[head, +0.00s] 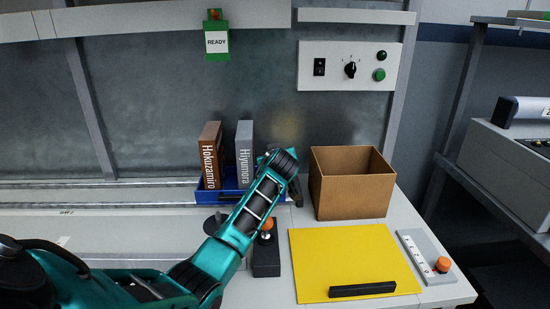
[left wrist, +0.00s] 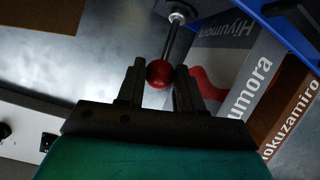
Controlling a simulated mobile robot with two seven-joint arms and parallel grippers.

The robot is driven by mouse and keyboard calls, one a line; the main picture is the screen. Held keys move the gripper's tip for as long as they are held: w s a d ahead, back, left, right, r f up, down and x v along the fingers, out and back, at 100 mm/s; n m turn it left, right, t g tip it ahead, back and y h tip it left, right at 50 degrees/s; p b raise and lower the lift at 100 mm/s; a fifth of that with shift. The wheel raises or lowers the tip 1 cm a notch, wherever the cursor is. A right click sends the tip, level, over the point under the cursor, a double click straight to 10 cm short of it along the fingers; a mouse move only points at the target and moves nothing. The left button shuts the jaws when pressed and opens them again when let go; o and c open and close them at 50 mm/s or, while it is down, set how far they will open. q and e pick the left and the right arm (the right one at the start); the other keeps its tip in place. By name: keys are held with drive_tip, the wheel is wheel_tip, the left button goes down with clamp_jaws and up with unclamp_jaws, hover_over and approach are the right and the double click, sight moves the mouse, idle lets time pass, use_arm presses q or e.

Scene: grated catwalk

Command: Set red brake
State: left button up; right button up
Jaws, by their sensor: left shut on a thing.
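In the left wrist view the red brake's round red knob (left wrist: 158,77) sits at the end of a thin metal rod (left wrist: 171,38). The rod rises from a round metal mount (left wrist: 181,13). My left gripper (left wrist: 160,68) is shut on the knob, one dark finger on each side of it. In the head view my left arm reaches in from the left, its wrist above the bench by the blue bin. My wrist hides the fingers and the red knob there. My right gripper is not in view.
Two binders, brown (head: 209,156) and grey (head: 244,154), stand in a blue bin (head: 232,191). An orange-knobbed joystick (head: 266,255) stands beside my forearm. A cardboard box (head: 350,186), yellow board (head: 350,258) and slider panel (head: 421,252) lie right. A switch panel (head: 335,78) hangs above.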

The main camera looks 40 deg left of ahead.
use_arm(q)
drive_tip(key=shift+s+d+f, duration=0.1)
drive_tip(key=shift+d+f, duration=0.05)
drive_tip(key=shift+f, duration=0.15)
drive_tip(key=o, duration=1)
drive_tip(key=shift+r, duration=0.15)
drive_tip(key=p+v, duration=0.1)
drive_tip(key=v, duration=1.1)
drive_tip(key=shift+s+d+r, duration=0.15)
drive_tip(key=shift+s+d, duration=0.1)
drive_tip(key=shift+s, duration=0.05)
